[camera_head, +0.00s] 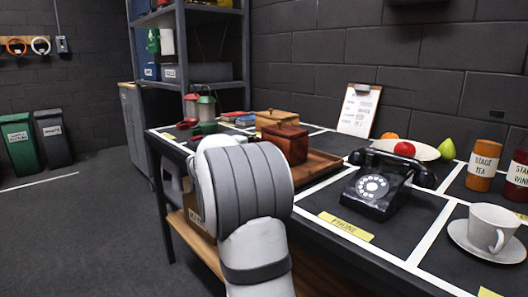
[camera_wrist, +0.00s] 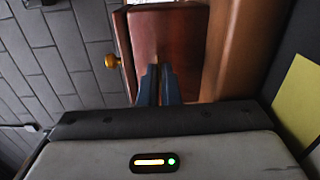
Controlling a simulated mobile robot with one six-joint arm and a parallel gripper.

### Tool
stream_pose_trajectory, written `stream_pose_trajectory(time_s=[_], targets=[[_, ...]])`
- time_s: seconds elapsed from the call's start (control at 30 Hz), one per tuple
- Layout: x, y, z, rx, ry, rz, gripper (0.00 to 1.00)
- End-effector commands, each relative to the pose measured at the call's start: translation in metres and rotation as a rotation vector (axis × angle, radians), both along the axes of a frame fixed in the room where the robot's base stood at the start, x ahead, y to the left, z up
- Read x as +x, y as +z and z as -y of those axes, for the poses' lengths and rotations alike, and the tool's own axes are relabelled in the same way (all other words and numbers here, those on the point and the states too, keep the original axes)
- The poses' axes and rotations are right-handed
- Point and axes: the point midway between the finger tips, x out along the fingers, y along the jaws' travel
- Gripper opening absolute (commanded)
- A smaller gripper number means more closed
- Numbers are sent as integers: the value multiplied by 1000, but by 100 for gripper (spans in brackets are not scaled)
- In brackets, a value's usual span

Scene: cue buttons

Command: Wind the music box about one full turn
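A dark red-brown wooden box (camera_head: 287,146), which looks like the music box, stands on the table behind my arm in the head view. It has a small knob on top. In the wrist view a red-brown wooden box (camera_wrist: 178,35) fills the space just beyond my fingers, with a round brass-coloured knob (camera_wrist: 112,61) at its left. I cannot tell if this knob is a winding handle. My gripper (camera_wrist: 158,84) has its two blue-grey fingertips close together in front of the box. My arm hides the gripper in the head view.
A wooden tray (camera_head: 322,166) lies beside the box, and a lighter wooden box (camera_head: 283,116) stands behind it. A black telephone (camera_head: 377,187), a cup (camera_head: 492,228) and canisters stand to the right. Lanterns (camera_head: 205,106) stand at the left back.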

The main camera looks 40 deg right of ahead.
Motion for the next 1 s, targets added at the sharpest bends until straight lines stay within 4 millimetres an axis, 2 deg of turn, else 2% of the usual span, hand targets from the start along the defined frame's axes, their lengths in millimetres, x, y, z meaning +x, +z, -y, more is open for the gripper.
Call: stream_pose_trajectory(time_s=[0.1,0.13,0.37,0.63,0.77,1.0], targets=[[0,-1,0,1,-1,-2,0],[0,-1,0,1,-1,-2,6],[0,0,0,0,-1,-2,25],[0,0,-2,0,0,-2,25],[-1,1,-15,0,1,-3,25],[-3,2,-57,0,3,-3,25]])
